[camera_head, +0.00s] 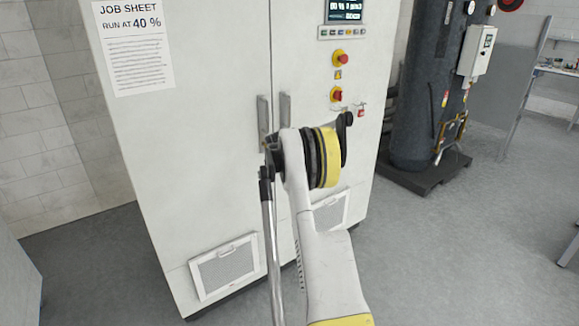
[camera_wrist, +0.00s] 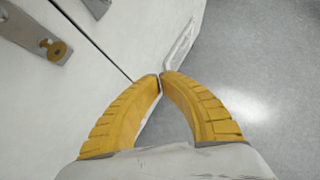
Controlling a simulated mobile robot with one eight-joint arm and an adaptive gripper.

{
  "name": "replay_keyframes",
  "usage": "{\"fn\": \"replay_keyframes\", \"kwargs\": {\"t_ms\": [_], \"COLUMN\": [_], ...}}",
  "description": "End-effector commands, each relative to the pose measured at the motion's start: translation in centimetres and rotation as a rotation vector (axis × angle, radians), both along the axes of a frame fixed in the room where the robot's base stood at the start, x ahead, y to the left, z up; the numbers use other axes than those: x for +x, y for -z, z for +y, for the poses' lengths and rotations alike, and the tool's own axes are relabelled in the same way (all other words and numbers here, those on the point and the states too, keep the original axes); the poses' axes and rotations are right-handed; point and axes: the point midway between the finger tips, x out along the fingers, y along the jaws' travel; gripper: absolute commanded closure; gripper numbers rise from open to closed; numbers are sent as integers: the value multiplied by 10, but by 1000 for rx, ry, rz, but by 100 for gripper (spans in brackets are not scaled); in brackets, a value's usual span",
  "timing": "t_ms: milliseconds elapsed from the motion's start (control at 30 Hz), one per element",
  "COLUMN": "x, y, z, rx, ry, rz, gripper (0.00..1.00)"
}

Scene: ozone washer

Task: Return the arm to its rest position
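My gripper (camera_wrist: 161,77) shows in the wrist view as two yellow ribbed fingers. The tips meet and I see nothing held between them. It is in front of the white cabinet (camera_wrist: 50,100), whose door seam runs diagonally behind the fingers. In the head view my arm is raised in front of the cabinet (camera_head: 190,150) and bends at a yellow-and-black joint near the door handles. My gripper cannot be made out in the head view.
Door handles (camera_head: 264,120) are close to my arm. Red-yellow knobs (camera_head: 338,57) sit under a lit display (camera_head: 345,10). A job sheet (camera_head: 136,48) reads "RUN AT 40 %". A dark tank (camera_head: 416,90) stands right on a base. Grey floor (camera_head: 470,250) is clear at the front right.

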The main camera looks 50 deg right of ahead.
Motion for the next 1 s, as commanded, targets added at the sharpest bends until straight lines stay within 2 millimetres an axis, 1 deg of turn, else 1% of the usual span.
{"fn": "replay_keyframes", "kwargs": {"t_ms": [33, 100, 433, 500, 567, 667, 700, 767, 800, 867, 900, 967, 1000], "x": [-5, -9, -12, -9, -3, 10, 15, 18, 18, 15, 11, 2, -6], "y": [-6, -10, -13, -19, -30, -60, -75, -97, -111, -130, -140, -154, -162], "z": [1, 3, 5, 13, 30, 79, 105, 149, 179, 224, 253, 297, 326], "rx": [0, 0, 1, 10, 31, 99, 138, 207, 255, 333, 385, 466, 522], "ry": [1, 1, 1, 8, 28, 91, 128, 190, 234, 304, 351, 424, 476], "rz": [0, -1, -2, -19, -55, -165, -221, -311, -369, -453, -504, -578, -623], "gripper": [100, 100, 100, 100, 100, 100, 100, 100, 100, 100, 100, 100, 100]}}
